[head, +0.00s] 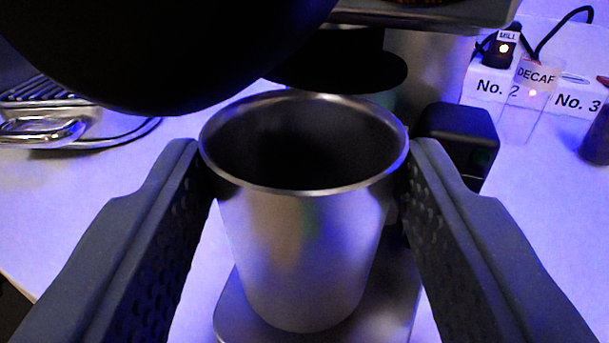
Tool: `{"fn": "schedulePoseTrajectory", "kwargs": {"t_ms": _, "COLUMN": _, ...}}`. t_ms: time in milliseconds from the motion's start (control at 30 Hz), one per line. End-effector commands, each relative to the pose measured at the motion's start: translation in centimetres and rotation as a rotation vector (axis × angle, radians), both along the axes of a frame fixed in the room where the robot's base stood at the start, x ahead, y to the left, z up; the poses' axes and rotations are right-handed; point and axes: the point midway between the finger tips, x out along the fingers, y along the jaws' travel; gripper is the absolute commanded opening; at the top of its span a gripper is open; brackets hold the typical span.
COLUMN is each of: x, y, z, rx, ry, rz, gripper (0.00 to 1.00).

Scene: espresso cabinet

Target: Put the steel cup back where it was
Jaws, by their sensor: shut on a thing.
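The steel cup (300,240) is upright in the middle of the head view, with its open rim facing me and a dark inside. My gripper (304,165) is shut on it, with one dark finger pad against each side near the rim. Below the cup is a metal base plate (232,318) with rounded corners. I cannot tell whether the cup's bottom touches this plate. A large black rounded shape covers the upper left of the view.
A machine with a round black part (335,72) stands just behind the cup. A black box (460,138) is right of it. A clear DECAF container (525,105) and labels No. 2 and No. 3 are at the right. A metal rack (60,110) is left. White counter (130,210) lies between.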

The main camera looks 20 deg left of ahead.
Motion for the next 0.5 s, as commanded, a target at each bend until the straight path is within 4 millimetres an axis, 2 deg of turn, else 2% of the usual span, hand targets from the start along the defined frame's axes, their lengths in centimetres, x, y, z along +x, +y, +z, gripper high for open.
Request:
{"fn": "schedulePoseTrajectory", "kwargs": {"t_ms": 33, "x": 0.5, "y": 0.1, "z": -0.1, "rx": 0.001, "ry": -0.001, "rz": -0.001, "gripper": 0.24}}
{"fn": "schedulePoseTrajectory", "kwargs": {"t_ms": 167, "x": 0.4, "y": 0.1, "z": -1.6, "rx": -0.002, "ry": 0.003, "rz": 0.0, "gripper": 0.24}}
{"fn": "schedulePoseTrajectory", "kwargs": {"t_ms": 500, "x": 0.4, "y": 0.0, "z": -1.7, "rx": -0.001, "ry": 0.003, "rz": -0.001, "gripper": 0.24}}
